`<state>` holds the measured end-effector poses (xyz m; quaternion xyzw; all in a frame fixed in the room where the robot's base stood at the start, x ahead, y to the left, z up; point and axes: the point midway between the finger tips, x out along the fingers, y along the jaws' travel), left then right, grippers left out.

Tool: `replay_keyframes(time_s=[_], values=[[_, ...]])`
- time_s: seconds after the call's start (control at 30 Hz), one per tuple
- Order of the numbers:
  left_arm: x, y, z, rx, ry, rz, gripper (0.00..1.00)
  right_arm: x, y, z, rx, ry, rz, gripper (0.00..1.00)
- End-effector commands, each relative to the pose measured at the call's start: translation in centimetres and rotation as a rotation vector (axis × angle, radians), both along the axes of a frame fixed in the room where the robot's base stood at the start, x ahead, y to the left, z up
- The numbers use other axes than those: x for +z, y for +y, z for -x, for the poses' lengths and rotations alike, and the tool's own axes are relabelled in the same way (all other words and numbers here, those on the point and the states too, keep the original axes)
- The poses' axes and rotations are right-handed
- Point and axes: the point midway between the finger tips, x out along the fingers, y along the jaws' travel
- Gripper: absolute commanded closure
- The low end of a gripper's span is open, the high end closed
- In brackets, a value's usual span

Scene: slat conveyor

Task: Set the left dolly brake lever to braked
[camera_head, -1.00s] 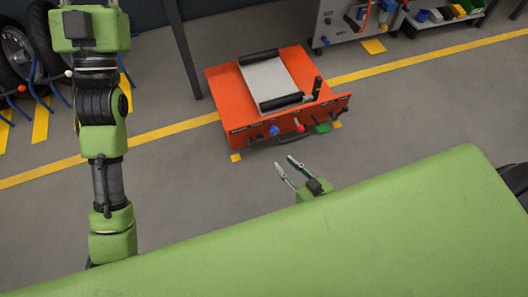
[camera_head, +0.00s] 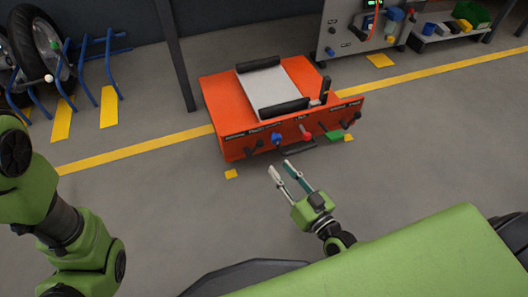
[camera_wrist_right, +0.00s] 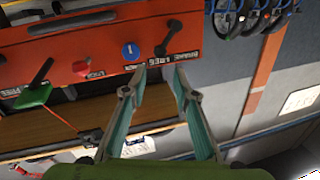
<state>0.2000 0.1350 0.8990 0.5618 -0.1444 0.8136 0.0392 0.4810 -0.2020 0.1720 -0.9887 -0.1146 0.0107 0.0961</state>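The orange dolly (camera_head: 215,112) stands on the floor ahead, with labelled controls on its front face. The left brake lever (camera_head: 259,146) is a short black lever at the left of that face. In the right wrist view the lever (camera_wrist_right: 168,42) shows beyond the fingertips, near two white labels; its setting cannot be read surely. My right gripper (camera_head: 280,168) is open and empty, in front of and below the lever side of the face. In the wrist view its fingers (camera_wrist_right: 159,70) are apart and not visibly touching the lever. My left gripper is out of view.
Beside the lever is a blue knob (camera_head: 277,139), then a red knob (camera_head: 307,135), a green part (camera_head: 334,136) and another black lever (camera_head: 351,121). A grey post (camera_head: 175,55) stands behind left. A grey cabinet (camera_head: 357,36) is behind right. Floor around the dolly is clear.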

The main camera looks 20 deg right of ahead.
Motion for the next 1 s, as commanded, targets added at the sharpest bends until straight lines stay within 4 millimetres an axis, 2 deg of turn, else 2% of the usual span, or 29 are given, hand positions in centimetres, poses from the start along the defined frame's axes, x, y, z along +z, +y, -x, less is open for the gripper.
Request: replay_keyframes(time_s=[0.03, 0.2, 0.43, 0.6, 0.9, 0.93, 1.0], values=[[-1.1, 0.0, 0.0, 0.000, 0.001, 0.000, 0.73, -0.4, 0.2, -1.3, -0.002, -0.005, -0.002, 0.73], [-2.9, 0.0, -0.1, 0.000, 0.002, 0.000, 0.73, -0.4, 1.1, -4.9, -0.001, -0.006, -0.002, 0.73], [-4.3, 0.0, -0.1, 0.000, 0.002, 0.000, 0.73, -0.3, 2.0, -8.6, -0.002, -0.002, -0.002, 0.73], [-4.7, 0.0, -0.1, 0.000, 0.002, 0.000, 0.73, -0.2, 2.3, -9.8, -0.001, 0.000, 0.001, 0.73], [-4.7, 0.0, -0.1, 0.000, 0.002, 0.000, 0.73, -0.1, 2.3, -10.0, 0.000, 0.001, 0.001, 0.73], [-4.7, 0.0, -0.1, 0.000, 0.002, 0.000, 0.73, -0.1, 2.3, -10.0, 0.000, 0.001, 0.001, 0.76], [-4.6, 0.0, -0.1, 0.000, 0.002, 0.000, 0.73, -0.1, 2.3, -10.1, 0.000, 0.001, 0.001, 0.94]])
